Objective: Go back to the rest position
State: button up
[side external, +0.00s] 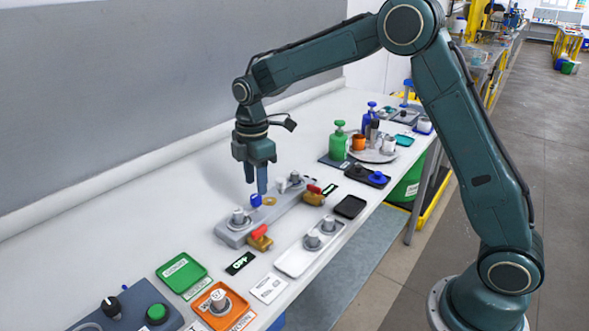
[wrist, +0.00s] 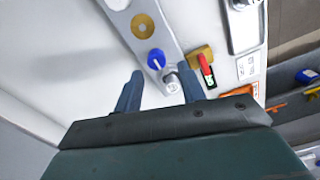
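My gripper (side external: 256,187) hangs fingers-down over the bench, above the long grey base plate (side external: 228,238). In the wrist view its two blue-grey fingers (wrist: 161,74) stand apart with nothing held between them. A blue knob (side external: 256,200) on the plate lies just below the fingertips; it also shows in the wrist view (wrist: 156,61). A brass ring (side external: 270,201) lies beside the knob. The exact gap between fingertips and knob is hard to tell.
Metal fittings (side external: 238,216) stand on the plate, with red-handled brass valves (side external: 260,237) along its front. A green tray (side external: 182,272), orange tray (side external: 219,301) and control box (side external: 128,312) are at front left. The bench's left side is clear.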

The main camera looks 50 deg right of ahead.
jog(key=s+d+r+m+t, duration=0.25)
jog(key=s+r+m, duration=0.45)
jog(key=s+r, duration=0.7)
jog(key=s+d+f+m+t, duration=0.1)
jog(key=s+m, duration=0.7)
jog(key=s, duration=0.9)
jog(key=shift+s+f+t, duration=0.35)
jog(key=shift+f+t, duration=0.3)
jog(key=shift+t, duration=0.4)
